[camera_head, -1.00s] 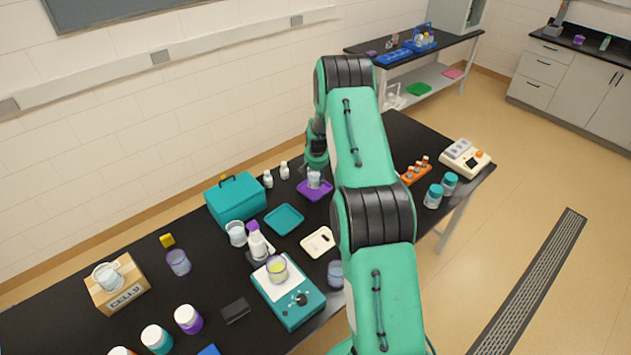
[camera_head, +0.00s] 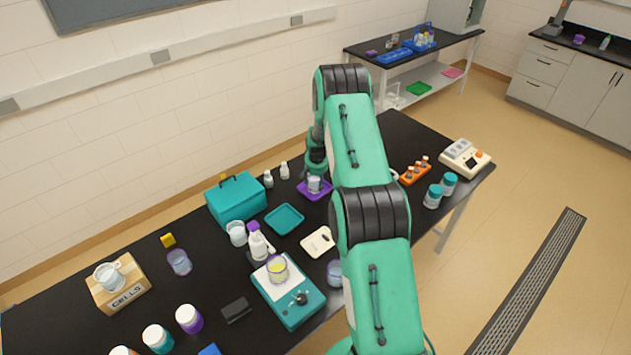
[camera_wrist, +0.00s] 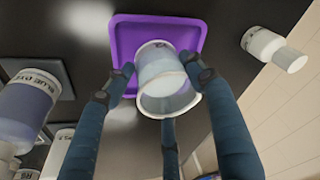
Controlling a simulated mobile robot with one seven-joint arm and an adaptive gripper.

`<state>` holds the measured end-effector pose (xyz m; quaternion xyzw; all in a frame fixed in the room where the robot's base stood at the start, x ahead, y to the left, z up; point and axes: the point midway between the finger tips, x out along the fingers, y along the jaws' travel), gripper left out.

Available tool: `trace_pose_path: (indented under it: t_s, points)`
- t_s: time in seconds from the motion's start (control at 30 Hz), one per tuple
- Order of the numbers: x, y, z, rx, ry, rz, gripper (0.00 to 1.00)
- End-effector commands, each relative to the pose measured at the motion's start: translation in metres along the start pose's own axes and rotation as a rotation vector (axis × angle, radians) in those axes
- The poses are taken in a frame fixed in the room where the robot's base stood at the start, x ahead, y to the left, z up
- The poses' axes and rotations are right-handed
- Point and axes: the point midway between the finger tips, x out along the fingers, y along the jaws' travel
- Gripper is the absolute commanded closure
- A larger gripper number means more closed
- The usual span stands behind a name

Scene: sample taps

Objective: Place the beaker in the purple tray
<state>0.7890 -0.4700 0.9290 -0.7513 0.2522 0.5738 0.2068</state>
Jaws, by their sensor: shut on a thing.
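The purple tray (camera_head: 304,193) lies on the black table under my gripper; it also fills the upper middle of the wrist view (camera_wrist: 127,35). A clear beaker (camera_head: 314,184) is at the tray in the head view. In the wrist view the beaker (camera_wrist: 160,72) is between my fingers, its open rim toward the camera and its base in front of the tray. My gripper (camera_wrist: 162,76) is shut on the beaker. I cannot tell whether the beaker's base touches the tray floor.
A teal tray (camera_head: 285,219) and a teal box (camera_head: 236,200) stand left of the purple tray. Two small white bottles (camera_head: 277,175) stand just behind it. An orange tube rack (camera_head: 415,171) is to the right.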

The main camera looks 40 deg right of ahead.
Motion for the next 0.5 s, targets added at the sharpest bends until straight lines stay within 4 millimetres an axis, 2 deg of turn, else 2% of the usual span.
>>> trace_pose_path:
  t_s: [0.43, 0.47, 0.5]
  points:
    - [0.0036, 0.0000, 0.0006, 0.000, 0.001, 0.000, 0.81]
    - [0.0040, 0.0001, 0.0011, 0.000, 0.000, 0.000, 0.43]
    - [0.0034, 0.0001, 0.0010, 0.000, 0.000, 0.000, 0.35]
